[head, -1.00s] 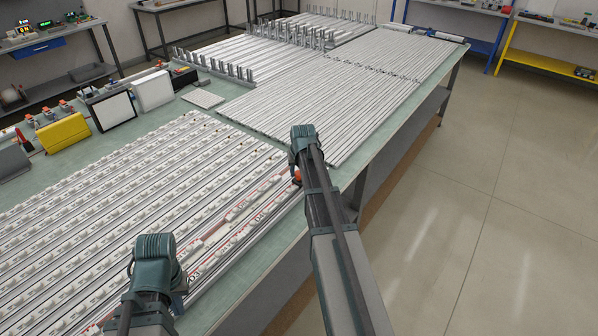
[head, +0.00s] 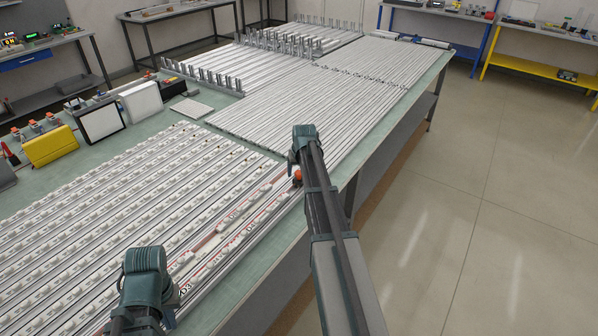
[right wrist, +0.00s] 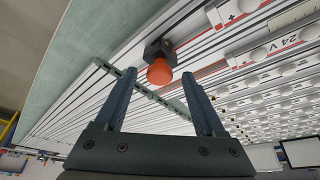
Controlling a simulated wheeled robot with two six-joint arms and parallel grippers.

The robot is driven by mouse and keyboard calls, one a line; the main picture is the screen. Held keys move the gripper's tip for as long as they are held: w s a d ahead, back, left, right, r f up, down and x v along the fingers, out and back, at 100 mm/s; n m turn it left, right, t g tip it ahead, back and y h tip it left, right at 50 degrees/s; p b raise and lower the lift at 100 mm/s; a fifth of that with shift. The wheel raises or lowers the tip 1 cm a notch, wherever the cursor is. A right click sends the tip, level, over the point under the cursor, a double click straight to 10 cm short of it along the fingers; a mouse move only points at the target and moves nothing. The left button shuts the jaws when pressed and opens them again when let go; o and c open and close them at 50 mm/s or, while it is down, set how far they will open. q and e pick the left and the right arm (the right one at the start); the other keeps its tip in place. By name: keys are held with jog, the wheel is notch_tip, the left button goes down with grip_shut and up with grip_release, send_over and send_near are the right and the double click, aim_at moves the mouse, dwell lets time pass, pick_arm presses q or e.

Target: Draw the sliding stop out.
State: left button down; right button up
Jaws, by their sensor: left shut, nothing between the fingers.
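The sliding stop shows in the right wrist view as a dark block (right wrist: 158,48) with an orange round knob (right wrist: 159,72), sitting on a pale rail close to the table's edge. The orange knob also shows in the head view (head: 297,175), beside my right wrist. My right gripper (right wrist: 160,76) is open, its two blue-grey fingers apart. The knob appears between the fingertips with a gap on each side; whether they reach around it in depth I cannot tell. My left gripper (head: 168,312) is shut and empty over the near rails, its fingers mostly hidden by the wrist.
Rows of pale rails with white blocks (head: 120,185) fill the near table. Bare rails (head: 330,105) and upright metal posts (head: 210,78) lie farther back. A yellow box (head: 50,146) and a white-fronted panel (head: 102,121) stand at left. The floor on the right is clear.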

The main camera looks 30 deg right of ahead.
pick_arm(q)
jog(key=shift+r, duration=0.1)
pick_arm(e)
jog(key=shift+r, duration=0.15)
pick_arm(q)
notch_tip(320, 180, up, 13)
jog(key=p, duration=1.2)
jog(key=shift+f+p, duration=0.2)
jog(key=shift+p, duration=0.2)
pick_arm(e)
jog(key=v, duration=1.3)
jog(key=shift+s+r, duration=0.2)
jog(key=shift+s, duration=0.05)
jog(key=shift+a, duration=0.1)
